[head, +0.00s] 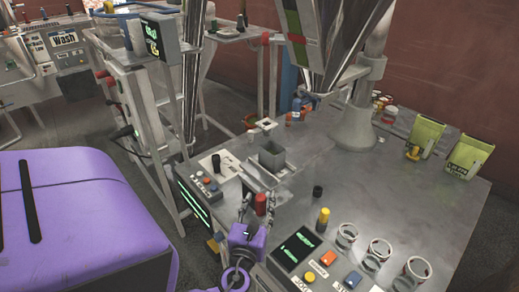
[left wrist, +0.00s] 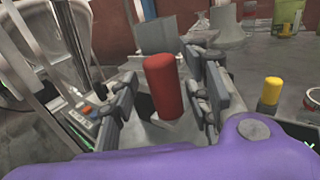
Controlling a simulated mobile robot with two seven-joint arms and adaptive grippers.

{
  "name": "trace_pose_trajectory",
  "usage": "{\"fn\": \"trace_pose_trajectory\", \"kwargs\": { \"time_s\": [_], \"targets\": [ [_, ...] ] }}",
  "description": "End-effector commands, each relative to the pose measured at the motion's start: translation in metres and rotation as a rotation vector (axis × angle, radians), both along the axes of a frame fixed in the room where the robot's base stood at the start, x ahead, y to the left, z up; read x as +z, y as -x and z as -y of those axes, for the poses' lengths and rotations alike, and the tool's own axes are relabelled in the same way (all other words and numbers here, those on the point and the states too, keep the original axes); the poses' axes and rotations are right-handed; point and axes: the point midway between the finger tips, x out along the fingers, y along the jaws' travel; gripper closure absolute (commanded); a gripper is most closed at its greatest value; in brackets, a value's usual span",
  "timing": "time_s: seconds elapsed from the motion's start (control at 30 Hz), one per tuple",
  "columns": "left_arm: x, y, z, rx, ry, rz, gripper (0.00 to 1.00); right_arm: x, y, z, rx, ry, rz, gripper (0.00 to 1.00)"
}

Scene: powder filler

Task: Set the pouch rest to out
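A red cylindrical handle (head: 260,204) stands upright at the front edge of the metal table, in front of a grey open box (head: 272,156). That it belongs to the pouch rest is not certain from the pictures. My left gripper (head: 258,212) is open, with a finger on each side of the handle. In the left wrist view the red handle (left wrist: 164,86) stands between the spread fingers (left wrist: 170,100), with gaps on both sides. The handle's foot is partly hidden. My right gripper is not in view.
A button panel (head: 318,265) and a yellow-topped knob (head: 323,218) stand close to the right of the gripper. A second control panel (head: 200,190) is to the left. Several jars (head: 380,250) stand at the right front. The table's middle right is clear.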

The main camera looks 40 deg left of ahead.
Motion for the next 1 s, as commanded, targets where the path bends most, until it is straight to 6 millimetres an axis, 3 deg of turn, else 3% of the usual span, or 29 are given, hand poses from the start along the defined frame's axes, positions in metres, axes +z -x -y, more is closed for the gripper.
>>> {"fn": "trace_pose_trajectory", "kwargs": {
  "time_s": [0.27,0.7,1.0],
  "targets": [
    [0.0,0.008,0.005,-0.001,-0.001,-0.001,0.56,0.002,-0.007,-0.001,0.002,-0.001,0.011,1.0],
    [-0.001,0.082,0.05,0.0,0.002,-0.003,0.56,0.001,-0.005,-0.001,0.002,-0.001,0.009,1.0],
    [0.0,0.102,0.063,0.0,0.001,0.001,0.56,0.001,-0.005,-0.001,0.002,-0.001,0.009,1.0]
  ]
}}
